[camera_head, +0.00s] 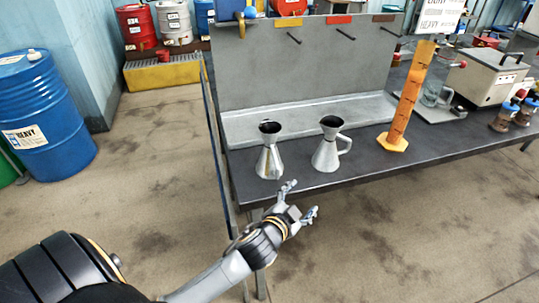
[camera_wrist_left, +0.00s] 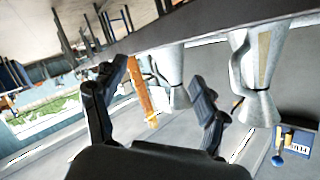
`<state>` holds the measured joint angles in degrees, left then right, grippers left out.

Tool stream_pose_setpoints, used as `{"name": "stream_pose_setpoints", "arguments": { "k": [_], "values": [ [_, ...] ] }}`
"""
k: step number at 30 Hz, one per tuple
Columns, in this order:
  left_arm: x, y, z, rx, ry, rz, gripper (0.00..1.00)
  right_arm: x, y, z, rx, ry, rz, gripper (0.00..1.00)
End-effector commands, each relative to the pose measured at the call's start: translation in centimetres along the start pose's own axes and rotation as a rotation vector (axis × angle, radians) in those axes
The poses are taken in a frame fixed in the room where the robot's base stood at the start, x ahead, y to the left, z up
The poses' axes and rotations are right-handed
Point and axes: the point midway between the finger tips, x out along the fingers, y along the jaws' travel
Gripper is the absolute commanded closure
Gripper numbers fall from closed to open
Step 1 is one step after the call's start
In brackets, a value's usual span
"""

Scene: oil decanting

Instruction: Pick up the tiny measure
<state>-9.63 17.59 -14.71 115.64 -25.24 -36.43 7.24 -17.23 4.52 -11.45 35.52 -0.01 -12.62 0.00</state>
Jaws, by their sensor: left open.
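Two metal measures with flared funnel tops stand upright near the front edge of the dark bench: a slightly narrower one (camera_head: 269,158) on the left and a wider one (camera_head: 326,152) with a side handle on the right. The left one looks like the tiny measure, though the size difference is small. Both also show, inverted, in the left wrist view, one at right (camera_wrist_left: 256,85) and one nearer the middle (camera_wrist_left: 171,70). My left gripper (camera_head: 301,199) is open and empty, in front of and below the bench edge, apart from both measures. My right gripper is out of view.
A blue drum (camera_head: 45,125) stands on the floor at left. The floor before the bench is clear.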

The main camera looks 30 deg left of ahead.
Motion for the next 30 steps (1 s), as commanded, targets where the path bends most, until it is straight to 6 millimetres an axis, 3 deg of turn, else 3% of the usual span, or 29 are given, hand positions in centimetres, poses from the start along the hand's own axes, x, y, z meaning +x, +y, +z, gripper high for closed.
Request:
{"name": "stream_pose_setpoints", "arguments": {
  "k": [1, 4, 8, 12, 15, 19, 23, 26, 30],
  "values": [
    [0.7, -1.1, -2.7, 0.046, 0.092, -0.025, 0.27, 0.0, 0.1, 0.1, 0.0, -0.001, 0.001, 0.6],
    [1.3, -2.9, -8.2, 0.149, 0.286, -0.065, 0.27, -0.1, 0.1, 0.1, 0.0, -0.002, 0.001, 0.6],
    [0.6, -4.1, -16.3, 0.337, 0.58, -0.099, 0.27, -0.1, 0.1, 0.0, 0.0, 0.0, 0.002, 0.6],
    [-2.0, -3.3, -24.3, 0.652, 0.935, -0.079, 0.27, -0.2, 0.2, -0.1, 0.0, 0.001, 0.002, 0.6],
    [-3.9, -1.4, -27.0, 0.94, 1.144, -0.003, 0.27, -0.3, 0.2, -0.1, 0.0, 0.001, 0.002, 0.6],
    [-4.5, 0.2, -26.1, 1.35, 1.282, 0.17, 0.27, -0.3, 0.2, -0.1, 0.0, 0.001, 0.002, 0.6],
    [-2.9, -1.8, -21.8, 1.765, 1.227, 0.414, 0.27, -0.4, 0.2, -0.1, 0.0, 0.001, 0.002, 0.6],
    [-1.3, -6.5, -17.7, 2.035, 1.044, 0.631, 0.27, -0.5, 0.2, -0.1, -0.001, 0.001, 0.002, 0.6],
    [-0.5, -15.3, -13.2, 2.251, 0.685, 0.892, 0.27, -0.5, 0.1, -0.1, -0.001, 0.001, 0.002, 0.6]
  ]
}}
